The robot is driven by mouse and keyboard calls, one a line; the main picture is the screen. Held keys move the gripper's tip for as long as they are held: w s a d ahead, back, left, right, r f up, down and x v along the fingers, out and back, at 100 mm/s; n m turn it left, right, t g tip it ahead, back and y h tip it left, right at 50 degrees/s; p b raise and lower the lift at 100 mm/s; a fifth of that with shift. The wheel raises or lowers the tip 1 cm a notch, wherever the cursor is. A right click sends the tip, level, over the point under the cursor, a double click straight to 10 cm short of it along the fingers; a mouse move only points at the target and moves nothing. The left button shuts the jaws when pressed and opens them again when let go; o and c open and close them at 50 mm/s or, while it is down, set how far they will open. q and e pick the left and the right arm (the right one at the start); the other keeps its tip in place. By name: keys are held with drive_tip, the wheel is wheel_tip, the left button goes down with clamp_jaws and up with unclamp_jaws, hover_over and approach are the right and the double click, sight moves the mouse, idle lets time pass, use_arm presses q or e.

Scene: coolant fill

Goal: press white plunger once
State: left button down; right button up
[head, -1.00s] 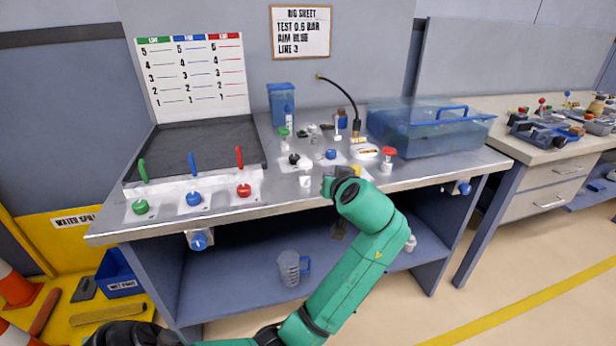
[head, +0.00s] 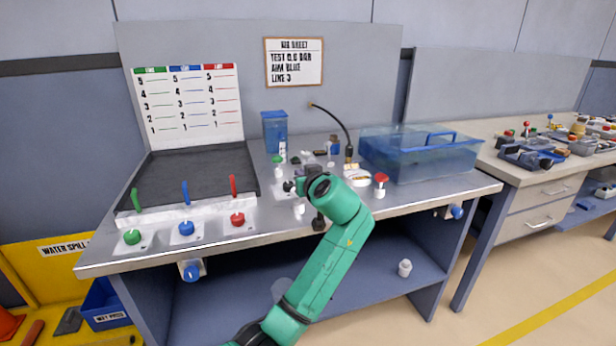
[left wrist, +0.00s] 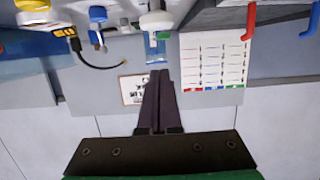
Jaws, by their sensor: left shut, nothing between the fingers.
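The white plunger (head: 298,208) stands near the front of the bench top, left of my left gripper. Its upper part is partly hidden by the gripper in the head view. In the left wrist view, which is upside down, a white capped plunger (left wrist: 157,20) shows near the fingertips, with a visible gap in the picture. My left gripper (left wrist: 160,72) is shut and empty, its dark fingers together. In the head view the gripper (head: 303,178) is over the front of the bench, mostly behind my green wrist. I cannot tell its height over the plunger. My right gripper is not in view.
A green plunger (head: 278,162), a black knob (head: 288,186) and a red plunger (head: 381,180) stand close by. A bent black hose (head: 337,122) rises behind. A blue tank (head: 420,155) is at right. Three coloured knobs, blue one included (head: 186,228), line the left front.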

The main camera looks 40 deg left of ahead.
use_arm(q)
drive_tip(key=f, duration=0.4)
drive_tip(key=shift+w+a, duration=0.2)
drive_tip(key=shift+a, duration=0.1)
drive_tip(key=shift+f, duration=0.1)
